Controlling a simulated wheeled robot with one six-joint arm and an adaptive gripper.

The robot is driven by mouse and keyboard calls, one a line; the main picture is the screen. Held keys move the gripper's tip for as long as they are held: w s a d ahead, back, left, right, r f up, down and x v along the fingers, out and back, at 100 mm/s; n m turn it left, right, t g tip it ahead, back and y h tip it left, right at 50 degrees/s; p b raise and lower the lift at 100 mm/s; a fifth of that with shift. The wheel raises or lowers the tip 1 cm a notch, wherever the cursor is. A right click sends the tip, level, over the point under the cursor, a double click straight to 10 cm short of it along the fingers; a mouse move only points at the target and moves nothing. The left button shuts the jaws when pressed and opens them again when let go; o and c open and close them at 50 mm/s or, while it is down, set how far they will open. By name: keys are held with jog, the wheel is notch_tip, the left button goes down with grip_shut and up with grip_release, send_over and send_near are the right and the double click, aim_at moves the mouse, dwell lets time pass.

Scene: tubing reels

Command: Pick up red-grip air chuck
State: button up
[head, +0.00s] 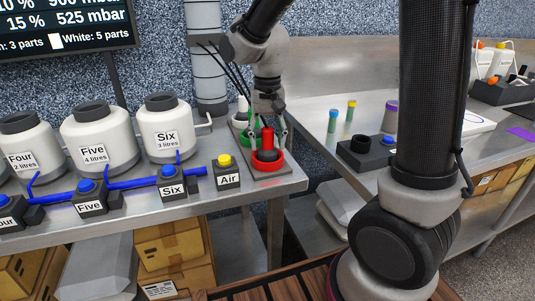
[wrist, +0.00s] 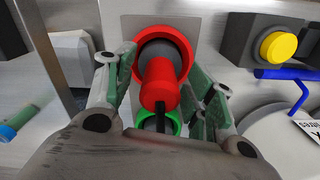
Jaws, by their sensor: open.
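The red-grip air chuck (head: 267,139) stands upright in a red ring holder (head: 268,163) near the right end of the left steel bench. In the wrist view its red grip (wrist: 160,84) points toward the camera, with the red ring (wrist: 183,43) around its base. My gripper (head: 268,138) is above the holder with its fingers on either side of the grip. In the wrist view the open gripper (wrist: 163,88) has a green-padded finger left and right of the chuck, with visible gaps. The chuck's lower end is hidden inside the holder.
A green ring holder (head: 249,137) stands just behind the red one. The Air button box (head: 226,172) with a yellow button is to the left. White tank Six (head: 168,131) stands farther left. A second bench (head: 318,108) is across a gap to the right.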

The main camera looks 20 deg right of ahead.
jog(key=shift+f, duration=0.2)
grip_shut()
jog(key=shift+r, duration=0.15)
